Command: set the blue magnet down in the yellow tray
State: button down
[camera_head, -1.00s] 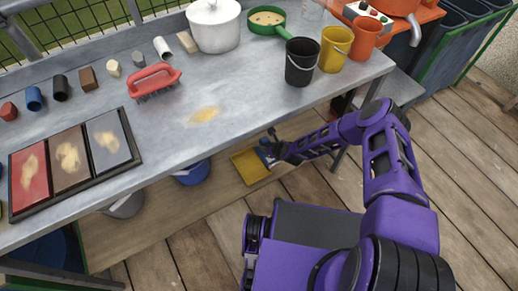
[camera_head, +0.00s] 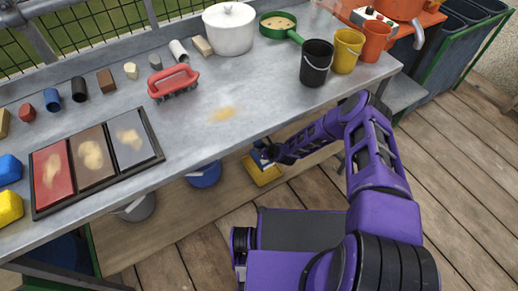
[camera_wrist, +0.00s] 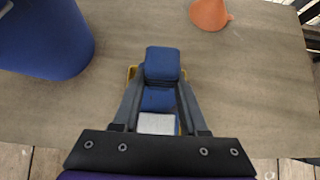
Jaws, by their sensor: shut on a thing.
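The yellow tray (camera_head: 265,178) lies on the low wooden shelf under the metal table. In the wrist view only slivers of its yellow rim (camera_wrist: 130,73) show around the blocks and fingers. My gripper (camera_head: 264,155) is over the tray, and in the wrist view its fingers (camera_wrist: 162,88) are shut on the blue magnet (camera_wrist: 163,63). A second blue surface (camera_wrist: 158,99) and a pale grey one (camera_wrist: 157,123) show between the fingers. I cannot tell whether the magnet touches the tray.
A blue bucket (camera_head: 204,175) stands left of the tray, and it looms large in the wrist view (camera_wrist: 45,40). An orange funnel (camera_wrist: 209,14) lies on the shelf. The metal table edge (camera_head: 250,139) runs just above my gripper. Shelf to the right looks clear.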

jog(key=shift+f+b, duration=0.8)
jog(key=shift+f, duration=2.1)
jog(key=shift+f, duration=0.3)
jog(key=shift+c, duration=1.8)
grip_release()
